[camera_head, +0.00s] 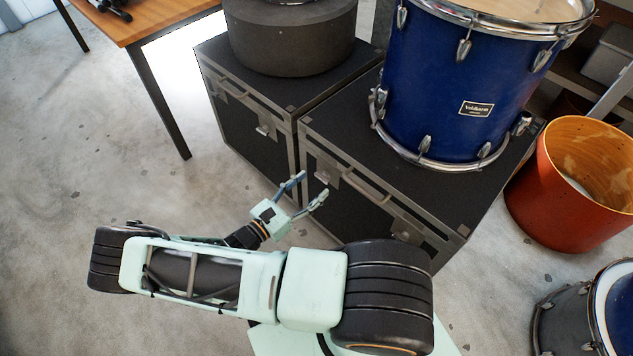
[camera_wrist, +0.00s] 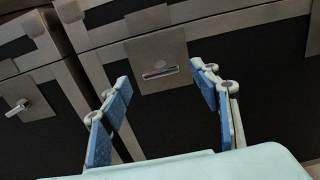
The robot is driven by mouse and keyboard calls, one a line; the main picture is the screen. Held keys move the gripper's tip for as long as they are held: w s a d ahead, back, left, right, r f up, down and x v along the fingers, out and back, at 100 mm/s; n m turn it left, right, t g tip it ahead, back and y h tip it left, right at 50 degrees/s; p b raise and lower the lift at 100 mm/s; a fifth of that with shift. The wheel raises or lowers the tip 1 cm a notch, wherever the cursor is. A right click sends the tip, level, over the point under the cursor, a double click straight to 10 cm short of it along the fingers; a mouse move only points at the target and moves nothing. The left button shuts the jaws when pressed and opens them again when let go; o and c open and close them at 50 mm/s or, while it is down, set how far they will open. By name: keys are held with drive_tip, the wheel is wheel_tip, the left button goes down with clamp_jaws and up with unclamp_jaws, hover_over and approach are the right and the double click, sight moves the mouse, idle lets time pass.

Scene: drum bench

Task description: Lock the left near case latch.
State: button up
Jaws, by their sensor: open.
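Two black flight cases with grey metal edging stand side by side. The right, nearer case (camera_head: 300,131) has a left front latch (camera_head: 326,172) and a right front latch (camera_head: 405,231). In the wrist view the left latch is a grey plate (camera_wrist: 143,50) with a small bar-like tab (camera_wrist: 160,72) lying nearly level across its lower part. Whether it is locked I cannot tell. My gripper (camera_head: 313,187) is open and empty in front of this latch. In the wrist view its blue-padded fingers (camera_wrist: 160,84) stand on either side of the tab, apart from it.
The left case (camera_head: 240,136) has its own latch (camera_wrist: 18,107), tilted, left of my fingers. A blue drum (camera_head: 445,95) stands on the right case and a dark round case (camera_head: 290,40) on the left one. An orange drum shell (camera_head: 560,205) stands right. Floor is clear at left.

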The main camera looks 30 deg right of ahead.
sight(324, 177)
drive_tip(key=shift+x, duration=1.45)
drive_tip(key=shift+c, duration=0.6)
drive_tip(key=c, duration=1)
drive_tip(key=shift+c, duration=0.2)
